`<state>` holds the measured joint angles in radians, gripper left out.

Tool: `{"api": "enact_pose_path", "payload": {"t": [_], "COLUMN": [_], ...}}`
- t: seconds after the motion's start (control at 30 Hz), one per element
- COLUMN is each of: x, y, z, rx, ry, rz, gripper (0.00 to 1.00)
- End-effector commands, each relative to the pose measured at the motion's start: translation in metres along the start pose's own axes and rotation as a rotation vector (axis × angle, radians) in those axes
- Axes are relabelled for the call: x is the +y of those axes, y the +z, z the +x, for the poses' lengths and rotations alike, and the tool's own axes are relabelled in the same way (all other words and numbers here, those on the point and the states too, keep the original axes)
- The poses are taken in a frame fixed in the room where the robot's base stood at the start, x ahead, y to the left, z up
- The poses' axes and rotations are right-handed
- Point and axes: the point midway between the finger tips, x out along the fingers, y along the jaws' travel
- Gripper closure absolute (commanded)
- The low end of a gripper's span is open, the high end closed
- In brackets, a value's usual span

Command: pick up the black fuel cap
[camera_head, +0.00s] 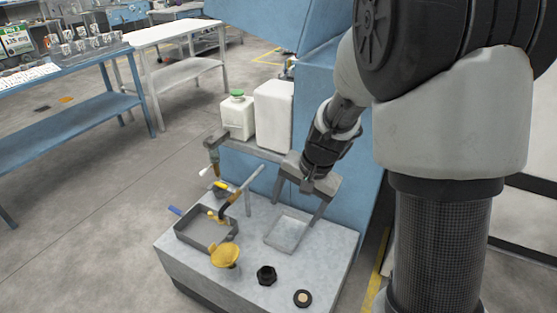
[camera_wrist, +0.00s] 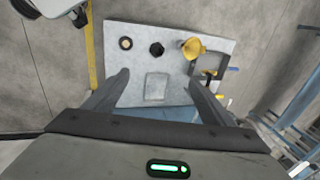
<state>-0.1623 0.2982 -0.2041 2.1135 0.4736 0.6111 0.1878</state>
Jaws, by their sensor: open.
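Two small black pieces lie on the grey bench top (camera_head: 328,247). One is a dark, faceted cap-like piece (camera_head: 266,275), seen in the wrist view (camera_wrist: 157,48) near the middle of the top. The other is a round black ring-shaped piece with a tan centre (camera_head: 303,298), near the front right corner; it also shows in the wrist view (camera_wrist: 125,43). I cannot tell for certain which is the fuel cap. My gripper (camera_head: 293,214) is open and empty, above the back part of the top, apart from both. Its fingers spread wide in the wrist view (camera_wrist: 158,76).
A yellow funnel (camera_head: 225,255) stands left of the faceted piece. A dark tray (camera_head: 184,235) with tools is behind it. A shallow pale square (camera_head: 287,233) lies below my gripper. White jugs (camera_head: 273,115) stand behind, by a blue cabinet. The top's front right is mostly clear.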

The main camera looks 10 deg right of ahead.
Motion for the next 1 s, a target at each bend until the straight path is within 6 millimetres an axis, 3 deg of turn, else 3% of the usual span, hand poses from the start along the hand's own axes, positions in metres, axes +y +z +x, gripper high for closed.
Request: {"api": "enact_pose_path", "payload": {"t": [0.03,0.2,0.3,0.4,0.5,0.6,0.77,1.0], "x": [0.010,0.042,0.066,0.089,0.106,0.116,0.125,0.140], "y": [-0.004,-0.021,-0.025,-0.027,-0.028,-0.028,-0.027,-0.024], "z": [0.049,0.167,0.227,0.272,0.302,0.318,0.341,0.392], "rx": [-0.020,-0.029,-0.022,-0.008,0.005,0.013,0.016,0.014], "ry": [0.030,0.116,0.170,0.216,0.248,0.266,0.274,0.274], "rz": [0.047,0.205,0.277,0.332,0.366,0.384,0.392,0.392], "gripper": [0.23,0.23,0.23,0.23,0.23,0.23,0.23,0.23]}}
